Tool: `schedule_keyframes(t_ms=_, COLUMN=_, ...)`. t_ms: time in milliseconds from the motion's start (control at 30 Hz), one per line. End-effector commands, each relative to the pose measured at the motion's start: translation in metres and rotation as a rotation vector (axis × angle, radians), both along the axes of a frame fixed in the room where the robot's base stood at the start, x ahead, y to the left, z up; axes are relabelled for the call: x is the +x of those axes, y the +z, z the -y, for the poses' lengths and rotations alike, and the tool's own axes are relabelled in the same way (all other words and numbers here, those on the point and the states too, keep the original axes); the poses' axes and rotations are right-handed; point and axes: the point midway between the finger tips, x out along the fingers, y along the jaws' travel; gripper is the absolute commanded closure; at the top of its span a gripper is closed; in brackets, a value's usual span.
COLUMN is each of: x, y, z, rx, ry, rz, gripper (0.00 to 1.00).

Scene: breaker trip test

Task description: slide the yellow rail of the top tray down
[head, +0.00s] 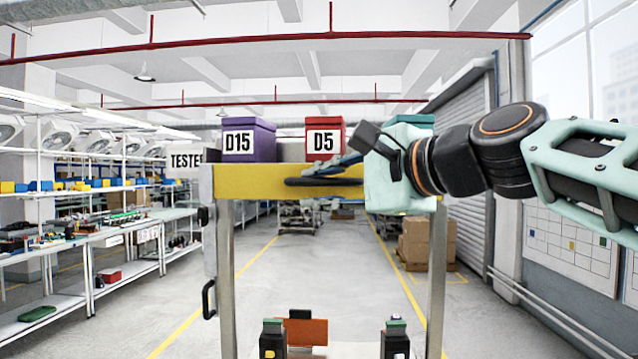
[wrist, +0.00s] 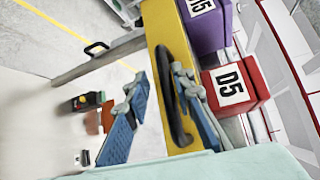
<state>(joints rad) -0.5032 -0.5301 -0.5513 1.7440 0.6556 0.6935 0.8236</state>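The yellow rail (head: 245,180) spans the front of the top tray on a grey upright frame. In the wrist view the rail (wrist: 167,27) runs from top to bottom, with a long black bar handle (wrist: 168,92) on it. My gripper (head: 330,170) is at the handle, reaching in from the right. In the wrist view its two blue fingers are apart, one on each side of the handle, with my gripper (wrist: 160,92) open around it. I cannot tell whether either finger touches the handle. My wrist hides the rail's right end in the head view.
A purple D15 box (head: 262,143) and a red D5 box (head: 325,138) stand behind the rail, with a teal box (head: 418,121) to the right. A TESTER sign (head: 185,161) is at left. Breaker-like blocks (head: 273,340) stand below. Open space lies under the rail.

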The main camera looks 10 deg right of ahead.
Motion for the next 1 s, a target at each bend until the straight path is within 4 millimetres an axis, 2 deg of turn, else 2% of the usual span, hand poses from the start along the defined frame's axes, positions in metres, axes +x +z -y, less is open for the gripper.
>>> schedule_keyframes(t_ms=367, x=-0.004, y=0.004, z=0.003, rx=0.002, ry=-0.002, rz=0.007, gripper=0.73)
schedule_keyframes(t_ms=467, x=-0.015, y=0.007, z=0.009, rx=0.005, ry=-0.003, rz=0.010, gripper=0.73)
schedule_keyframes(t_ms=800, x=-0.077, y=0.016, z=0.041, rx=0.003, ry=-0.004, rz=0.007, gripper=0.73)
schedule_keyframes(t_ms=1000, x=-0.100, y=0.019, z=0.053, rx=0.001, ry=-0.003, rz=0.006, gripper=0.73)
